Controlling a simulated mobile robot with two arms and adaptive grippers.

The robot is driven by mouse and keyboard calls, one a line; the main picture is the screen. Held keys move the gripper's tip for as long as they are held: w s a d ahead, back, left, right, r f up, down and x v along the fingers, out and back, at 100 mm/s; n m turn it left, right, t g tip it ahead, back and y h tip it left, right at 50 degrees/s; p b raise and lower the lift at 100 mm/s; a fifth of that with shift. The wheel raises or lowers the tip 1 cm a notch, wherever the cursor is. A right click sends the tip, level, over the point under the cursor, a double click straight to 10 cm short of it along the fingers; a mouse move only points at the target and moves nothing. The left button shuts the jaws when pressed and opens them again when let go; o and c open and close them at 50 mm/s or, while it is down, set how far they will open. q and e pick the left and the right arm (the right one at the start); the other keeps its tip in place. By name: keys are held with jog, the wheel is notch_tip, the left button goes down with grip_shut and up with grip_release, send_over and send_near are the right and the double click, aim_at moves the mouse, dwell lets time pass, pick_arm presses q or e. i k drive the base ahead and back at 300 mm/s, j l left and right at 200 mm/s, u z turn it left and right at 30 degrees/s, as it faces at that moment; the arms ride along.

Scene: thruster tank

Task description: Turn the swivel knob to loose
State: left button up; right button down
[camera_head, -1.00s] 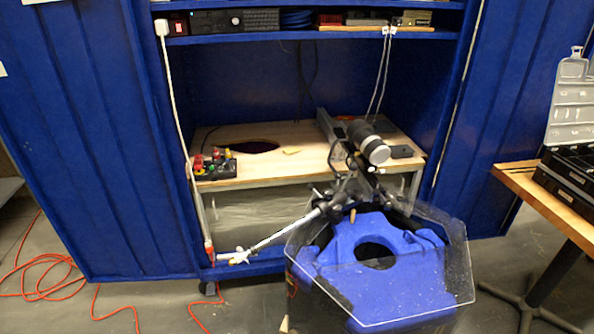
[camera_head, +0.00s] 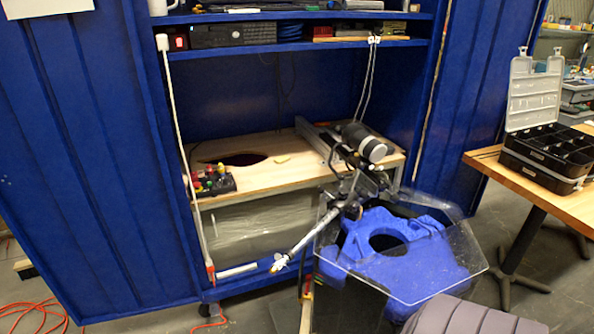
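A motor with a black and silver head (camera_head: 362,145) rests tilted at the right end of the wooden bench top. Its black clamp bracket (camera_head: 352,205) sits below the head, beside the blue float. A silver shaft (camera_head: 312,236) slants down and left from the bracket to a small white propeller (camera_head: 279,263). The swivel knob lies somewhere around the bracket, but it is too small and cluttered to single out or to tell its setting. Neither of my grippers shows in the head view.
A clear-walled tank (camera_head: 440,300) with a blue float (camera_head: 405,245) stands in front of the bench. A blue cabinet (camera_head: 90,150) surrounds the bench. A wooden table (camera_head: 482,158) with an open black toolbox (camera_head: 545,160) is at right. Orange cable (camera_head: 35,318) lies on the floor.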

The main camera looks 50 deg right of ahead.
aim_at(340, 177)
jog(key=i+j, duration=0.35)
jog(key=i, duration=0.15)
jog(key=i+j, duration=0.3)
jog(key=i, duration=0.2)
jog(key=i+z, duration=0.2)
jog(key=z, duration=0.3)
jog(key=i+z, duration=0.2)
jog(key=z, duration=0.25)
jog(key=i+z, duration=0.15)
jog(key=z, duration=0.35)
